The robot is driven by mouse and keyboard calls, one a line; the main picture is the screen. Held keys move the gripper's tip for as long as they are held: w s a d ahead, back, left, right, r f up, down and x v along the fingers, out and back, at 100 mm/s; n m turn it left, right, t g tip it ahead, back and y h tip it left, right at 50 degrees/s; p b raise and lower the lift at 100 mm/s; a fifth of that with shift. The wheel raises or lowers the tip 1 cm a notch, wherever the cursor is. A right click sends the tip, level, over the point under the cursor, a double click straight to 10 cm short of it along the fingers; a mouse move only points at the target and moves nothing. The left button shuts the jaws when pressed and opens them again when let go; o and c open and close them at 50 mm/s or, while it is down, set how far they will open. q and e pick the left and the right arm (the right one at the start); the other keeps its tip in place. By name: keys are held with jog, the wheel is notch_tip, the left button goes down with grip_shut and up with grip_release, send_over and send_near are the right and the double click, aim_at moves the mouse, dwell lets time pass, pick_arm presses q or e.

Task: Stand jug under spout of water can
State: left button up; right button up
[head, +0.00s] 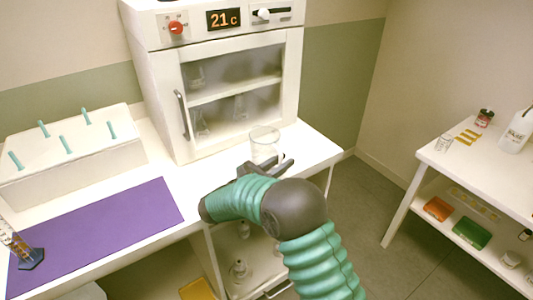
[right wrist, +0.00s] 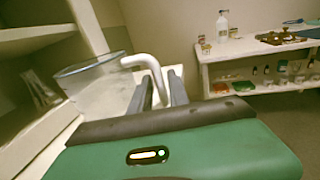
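A clear glass jug (head: 264,140) stands on the white bench near its right front corner, in front of the oven-like cabinet. In the right wrist view the jug (right wrist: 92,90) is at the left, with a pale curved handle (right wrist: 150,64) bending down from its rim. My right gripper (head: 268,167) is at the near side of the jug. In the right wrist view its two fingers (right wrist: 160,92) are apart, with the handle between them; I cannot tell whether they touch it. My left gripper is not in view. I cannot make out a water can with a spout.
The cabinet (head: 168,70) with a glass door stands behind the jug. A white peg rack (head: 75,165) and purple mat (head: 100,232) lie left. A side table (head: 450,163) at right holds a white bottle (head: 516,134) and small items. Open floor lies between.

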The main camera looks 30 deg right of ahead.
jog(key=shift+x, duration=1.25)
jog(key=shift+a, duration=0.1)
grip_shut()
